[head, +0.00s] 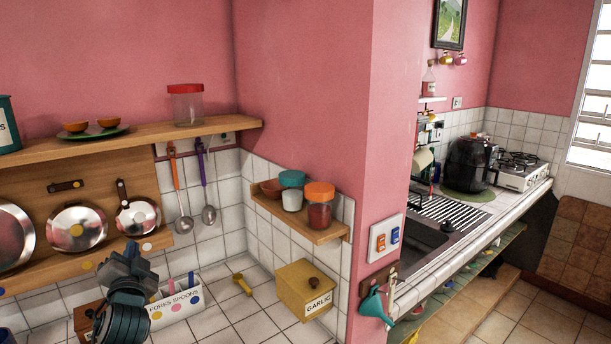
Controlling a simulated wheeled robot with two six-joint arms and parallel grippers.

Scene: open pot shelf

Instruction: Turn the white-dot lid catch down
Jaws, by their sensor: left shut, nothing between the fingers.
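Two small dark brown catches are on the wooden back panel above the pan lids. The left catch (65,185) lies across, above a round metal lid (70,232) with an orange knob. The right catch (122,193) stands upright, its lower end over the top rim of a smaller metal lid (140,219). Each has a small pale mark; I cannot tell for sure which is the white dot. My left gripper (132,252) is shut and empty, in front of the lower shelf edge, below the smaller lid and apart from both catches. My right gripper is not in view.
A wooden shelf (170,127) runs above the catches, with a red-lidded jar and a green plate. Ladles (184,224) hang right of the smaller lid. A white forks-and-spoons box (178,304) stands close right of my left gripper. A garlic box (300,290) is farther right.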

